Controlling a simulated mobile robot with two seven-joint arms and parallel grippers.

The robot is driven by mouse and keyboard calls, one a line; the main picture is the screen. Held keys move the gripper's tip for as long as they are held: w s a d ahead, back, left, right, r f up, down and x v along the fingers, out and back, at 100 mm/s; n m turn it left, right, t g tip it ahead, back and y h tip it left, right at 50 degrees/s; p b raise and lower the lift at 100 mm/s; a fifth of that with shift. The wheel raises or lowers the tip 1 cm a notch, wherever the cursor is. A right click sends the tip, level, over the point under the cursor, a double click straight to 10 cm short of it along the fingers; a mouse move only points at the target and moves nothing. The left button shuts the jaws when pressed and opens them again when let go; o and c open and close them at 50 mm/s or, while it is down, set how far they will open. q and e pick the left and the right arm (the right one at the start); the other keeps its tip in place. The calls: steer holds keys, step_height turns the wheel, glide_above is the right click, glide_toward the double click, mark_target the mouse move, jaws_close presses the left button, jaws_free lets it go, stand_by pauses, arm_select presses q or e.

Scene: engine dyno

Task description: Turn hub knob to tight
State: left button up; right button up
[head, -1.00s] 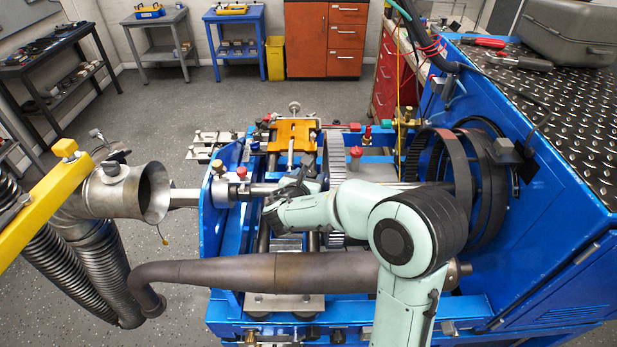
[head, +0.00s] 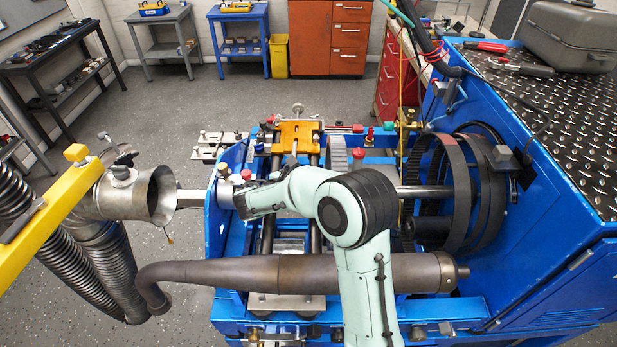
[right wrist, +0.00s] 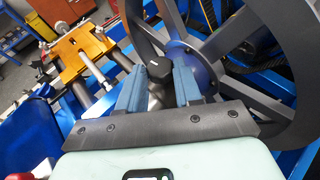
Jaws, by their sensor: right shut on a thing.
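The hub knob (right wrist: 158,70) is a black knob in the right wrist view, in front of a large grey spoked wheel (right wrist: 228,48) with a blue hub (right wrist: 197,66). My right gripper (right wrist: 160,84) has its two blue fingers on either side of the knob and is shut on it. In the head view my right gripper (head: 243,204) lies at the left end of the shaft, beside the blue end plate of the stand. The knob cannot be made out there. My left gripper is not in view.
An orange carriage (head: 296,134) stands behind on rails. A metal funnel duct (head: 152,193) and a yellow beam (head: 45,220) are at left. A blue cabinet (head: 560,190) closes off the right.

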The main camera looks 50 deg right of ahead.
steer(key=o, duration=1)
steer(key=v, duration=1.3)
steer(key=shift+a+b, duration=0.15)
steer(key=shift+b, duration=0.15)
